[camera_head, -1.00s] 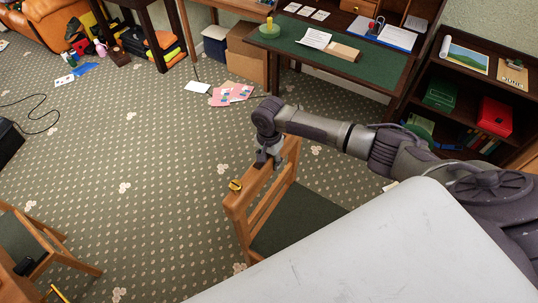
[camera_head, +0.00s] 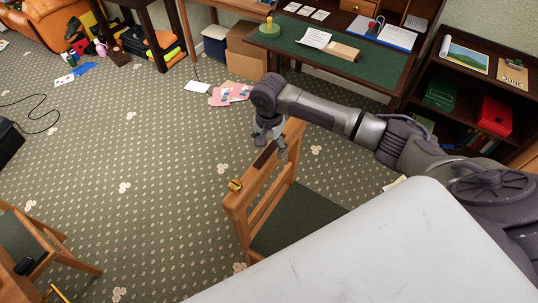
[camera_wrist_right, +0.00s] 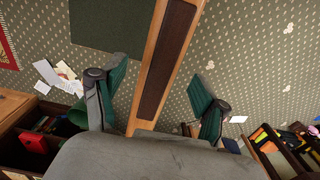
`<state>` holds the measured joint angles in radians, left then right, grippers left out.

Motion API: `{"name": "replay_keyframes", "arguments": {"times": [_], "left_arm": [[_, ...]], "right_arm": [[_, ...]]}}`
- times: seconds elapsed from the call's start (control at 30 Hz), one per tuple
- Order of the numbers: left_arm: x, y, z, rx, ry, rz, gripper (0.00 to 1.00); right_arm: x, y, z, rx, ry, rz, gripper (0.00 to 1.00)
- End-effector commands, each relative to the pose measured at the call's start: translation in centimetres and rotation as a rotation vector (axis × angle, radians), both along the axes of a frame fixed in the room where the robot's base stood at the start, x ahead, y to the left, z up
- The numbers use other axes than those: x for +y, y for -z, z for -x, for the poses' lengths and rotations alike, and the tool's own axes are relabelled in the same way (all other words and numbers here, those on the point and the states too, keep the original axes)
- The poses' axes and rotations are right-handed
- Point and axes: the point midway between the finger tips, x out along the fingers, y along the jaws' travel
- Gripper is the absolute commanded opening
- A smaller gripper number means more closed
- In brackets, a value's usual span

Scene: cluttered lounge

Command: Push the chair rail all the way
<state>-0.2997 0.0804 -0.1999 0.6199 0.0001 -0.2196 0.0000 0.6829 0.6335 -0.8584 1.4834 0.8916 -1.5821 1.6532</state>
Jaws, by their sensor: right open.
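The wooden chair (camera_head: 290,218) stands in the middle of the head view with a dark green seat. My right gripper (camera_head: 270,145) is open above the rail's far part. In the right wrist view its green-padded fingers (camera_wrist_right: 157,80) are spread on either side of the rail, apart from it. My left gripper is not in view.
A desk with a green top (camera_head: 375,67) stands behind, with a bookshelf (camera_head: 465,92) at the right. Pink sheets (camera_head: 230,94) lie on the carpet. Another chair (camera_head: 40,245) stands at the lower left. A pale grey surface (camera_head: 390,260) fills the lower right. Open carpet lies to the left.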

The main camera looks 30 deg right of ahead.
Motion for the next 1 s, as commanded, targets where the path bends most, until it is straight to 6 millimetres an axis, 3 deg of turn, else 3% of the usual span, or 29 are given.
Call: {"name": "replay_keyframes", "arguments": {"times": [0.1,0.3,1.0], "left_arm": [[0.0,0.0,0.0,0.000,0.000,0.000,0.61],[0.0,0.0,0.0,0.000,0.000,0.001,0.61],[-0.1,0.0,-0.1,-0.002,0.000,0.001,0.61]], "right_arm": [[0.0,-2.4,-0.1,-0.004,-0.001,-0.001,0.73],[0.0,-4.6,0.0,-0.001,0.000,0.000,0.73],[0.0,-5.0,0.0,0.000,0.000,0.000,0.73]]}}
